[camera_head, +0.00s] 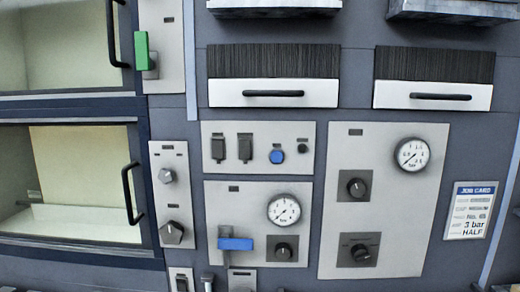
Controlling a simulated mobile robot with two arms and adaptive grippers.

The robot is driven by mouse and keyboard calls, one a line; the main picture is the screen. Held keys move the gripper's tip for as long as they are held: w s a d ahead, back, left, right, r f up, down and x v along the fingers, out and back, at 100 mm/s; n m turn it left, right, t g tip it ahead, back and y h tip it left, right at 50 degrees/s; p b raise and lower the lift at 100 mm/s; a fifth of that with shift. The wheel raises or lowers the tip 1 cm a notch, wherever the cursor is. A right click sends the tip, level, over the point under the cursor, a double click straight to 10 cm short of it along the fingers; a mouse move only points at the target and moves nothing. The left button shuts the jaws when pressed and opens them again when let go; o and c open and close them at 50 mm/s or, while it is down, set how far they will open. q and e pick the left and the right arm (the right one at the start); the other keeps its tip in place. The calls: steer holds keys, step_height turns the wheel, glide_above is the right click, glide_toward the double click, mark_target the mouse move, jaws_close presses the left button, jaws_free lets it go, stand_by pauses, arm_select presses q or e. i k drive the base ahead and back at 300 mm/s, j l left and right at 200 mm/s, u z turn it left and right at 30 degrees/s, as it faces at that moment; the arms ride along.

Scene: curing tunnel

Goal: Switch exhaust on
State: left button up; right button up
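No control can be told as the exhaust switch, because the small labels are too small to read. A centre panel (262,165) carries two dark switches, the left one (217,149) and the right one (245,147), a blue round button (276,157) and a small black knob (302,148). A narrow left panel (155,205) has a grey hexagonal knob (167,175) and a dark knob (172,233). A small dark switch (181,284) is partly cut off at the bottom edge. Neither gripper is in view.
Left are glass-fronted chambers with black handles (130,190) and a green lever (142,50). Below centre are a gauge (284,210), a blue lever (235,244) and a knob (284,249). Right are another gauge (412,154), two knobs and a job card (470,210). Brush-topped drawers (225,95) sit above.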

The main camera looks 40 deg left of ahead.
mark_target(245, 145)
steer(key=u, duration=1.3)
